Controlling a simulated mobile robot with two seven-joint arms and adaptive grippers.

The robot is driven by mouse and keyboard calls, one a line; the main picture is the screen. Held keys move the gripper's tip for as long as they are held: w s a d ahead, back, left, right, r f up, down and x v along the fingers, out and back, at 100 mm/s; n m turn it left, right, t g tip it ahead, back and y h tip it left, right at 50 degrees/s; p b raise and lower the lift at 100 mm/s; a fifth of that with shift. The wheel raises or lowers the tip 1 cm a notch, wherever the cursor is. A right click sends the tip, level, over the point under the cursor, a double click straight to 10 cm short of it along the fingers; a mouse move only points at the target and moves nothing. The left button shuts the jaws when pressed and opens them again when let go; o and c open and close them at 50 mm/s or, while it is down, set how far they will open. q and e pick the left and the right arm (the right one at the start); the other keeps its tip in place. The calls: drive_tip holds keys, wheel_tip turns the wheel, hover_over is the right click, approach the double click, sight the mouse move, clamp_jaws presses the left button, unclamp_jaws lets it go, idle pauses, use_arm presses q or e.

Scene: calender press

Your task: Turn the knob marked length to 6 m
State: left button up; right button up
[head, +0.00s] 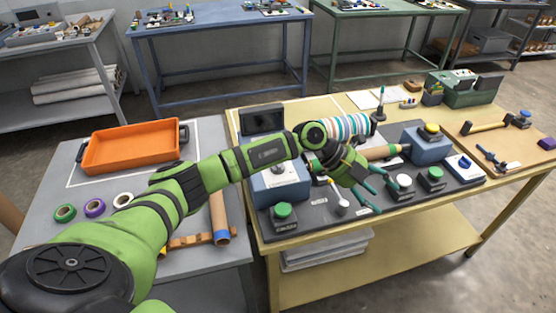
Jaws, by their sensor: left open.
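The calender press (385,207) is a dark panel on the yellow table, carrying a striped roll, buttons and levers. A white dial (278,172) sits on a blue-grey box at its left, partly hidden by my left arm. I cannot read any marking, so I cannot tell which control is the length knob or its setting. My left gripper (384,198) is open and empty over the middle of the panel, pointing to the lower right. Its fingers are between a white-topped lever (342,206) and a white button (404,180). My right gripper is out of view.
Green buttons (283,211) and a yellow-topped blue-grey box (430,149) stand on the panel. A dark screen (262,119) stands behind my left arm. An orange tray (137,147) and tape rolls lie on the grey table at left.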

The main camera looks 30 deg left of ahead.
use_arm(q)
drive_tip(key=a+r+n+g+y, duration=0.1)
drive_tip(key=a+y, duration=0.2)
drive_tip(key=a, duration=0.6)
drive_tip(key=a+r+n+g+y, duration=0.1)
drive_tip(key=a+y, duration=0.2)
drive_tip(key=a, duration=0.6)
drive_tip(key=a+r+n+g+y, duration=0.1)
drive_tip(key=a+y, duration=0.3)
drive_tip(key=a, duration=0.4)
drive_tip(key=shift+s+a+r+n, duration=0.1)
drive_tip(key=shift+s+a+n, duration=0.2)
drive_tip(key=shift+s+a, duration=0.1)
drive_tip(key=f, duration=0.2)
drive_tip(key=f+p, duration=0.1)
drive_tip(key=f, duration=0.1)
drive_tip(key=f+p, duration=0.1)
drive_tip(key=f, duration=0.1)
drive_tip(key=shift+a, duration=0.3)
drive_tip(key=shift+f+p, duration=0.3)
drive_tip(key=shift+f, duration=0.1)
drive_tip(key=shift+s, duration=0.1)
drive_tip(key=c, duration=1.2)
